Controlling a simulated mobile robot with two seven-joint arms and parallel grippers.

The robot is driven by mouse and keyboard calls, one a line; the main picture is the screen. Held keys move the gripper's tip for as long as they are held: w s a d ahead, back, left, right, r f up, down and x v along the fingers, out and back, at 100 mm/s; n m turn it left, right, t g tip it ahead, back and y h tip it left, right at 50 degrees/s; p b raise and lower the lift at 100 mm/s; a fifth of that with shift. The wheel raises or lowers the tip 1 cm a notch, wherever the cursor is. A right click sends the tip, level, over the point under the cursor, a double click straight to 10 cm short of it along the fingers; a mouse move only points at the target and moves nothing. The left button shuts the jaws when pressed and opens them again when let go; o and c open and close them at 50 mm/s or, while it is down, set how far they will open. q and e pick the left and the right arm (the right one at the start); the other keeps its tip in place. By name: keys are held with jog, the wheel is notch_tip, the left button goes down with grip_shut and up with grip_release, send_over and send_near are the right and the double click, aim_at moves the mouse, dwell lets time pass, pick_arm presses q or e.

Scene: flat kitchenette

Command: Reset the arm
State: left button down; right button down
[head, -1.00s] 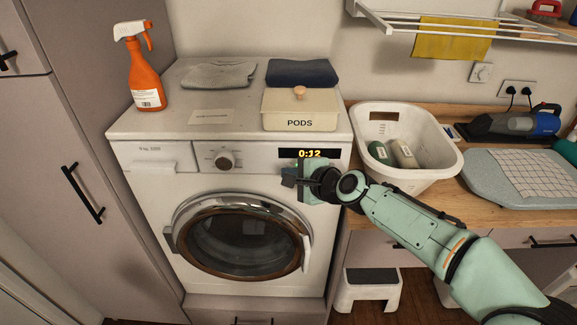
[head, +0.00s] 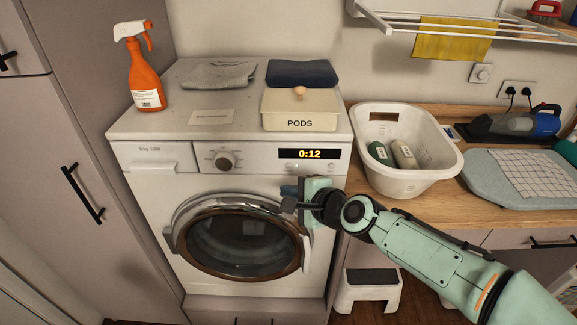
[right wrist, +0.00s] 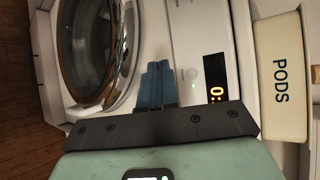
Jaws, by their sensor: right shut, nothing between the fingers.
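My right gripper (head: 289,197) is in front of the washing machine (head: 150,200), below its lit display (head: 299,154) and near the upper right of the round door (head: 245,243). The display reads 0:12. In the right wrist view the blue fingers of the right gripper (right wrist: 158,68) are together with nothing between them. The door is shut, and the fingers appear apart from it. My left gripper is not in view.
A PODS box (head: 300,112), folded cloths (head: 217,75) and an orange spray bottle (head: 145,80) stand on the machine. A white basket (head: 402,178) with bottles is on the wooden counter. A step stool (head: 368,285) stands below.

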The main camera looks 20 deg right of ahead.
jog(key=shift+s+a, duration=0.1)
jog(key=shift+s, duration=0.2)
